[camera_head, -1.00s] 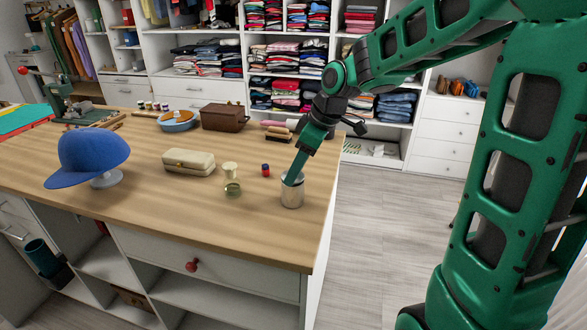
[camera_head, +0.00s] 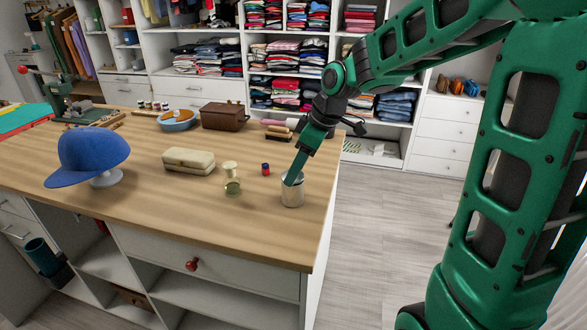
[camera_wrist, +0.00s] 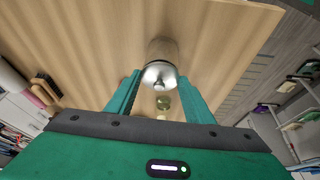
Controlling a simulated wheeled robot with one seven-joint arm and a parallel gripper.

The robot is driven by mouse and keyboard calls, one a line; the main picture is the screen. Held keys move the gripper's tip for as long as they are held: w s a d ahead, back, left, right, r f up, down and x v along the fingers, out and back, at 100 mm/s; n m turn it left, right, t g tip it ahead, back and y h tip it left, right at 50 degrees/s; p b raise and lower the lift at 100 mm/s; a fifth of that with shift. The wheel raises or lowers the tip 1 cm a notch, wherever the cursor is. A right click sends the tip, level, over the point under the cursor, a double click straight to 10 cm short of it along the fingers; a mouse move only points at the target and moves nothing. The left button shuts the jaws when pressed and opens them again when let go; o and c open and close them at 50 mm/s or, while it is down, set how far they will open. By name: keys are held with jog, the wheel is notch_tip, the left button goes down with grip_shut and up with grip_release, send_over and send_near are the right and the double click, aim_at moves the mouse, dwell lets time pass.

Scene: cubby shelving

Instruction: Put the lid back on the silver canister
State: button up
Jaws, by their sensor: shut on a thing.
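The silver canister (camera_head: 292,194) stands upright near the right front corner of the wooden counter. My gripper (camera_wrist: 159,78) reaches down to its top, one green finger on each side. In the wrist view the canister body (camera_wrist: 163,48) shows behind the round silver lid (camera_wrist: 158,74), which has a small knob. My gripper is shut on the lid, at the canister's mouth. In the head view my gripper (camera_head: 292,178) hides much of the lid, so I cannot tell whether it sits flush on the rim.
A blue cap (camera_head: 92,156) is farther left. The counter's right edge is close to the canister.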

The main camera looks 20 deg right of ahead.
dwell(0.4)
jog(key=o, duration=1.6)
jog(key=shift+r, duration=3.5)
grip_shut()
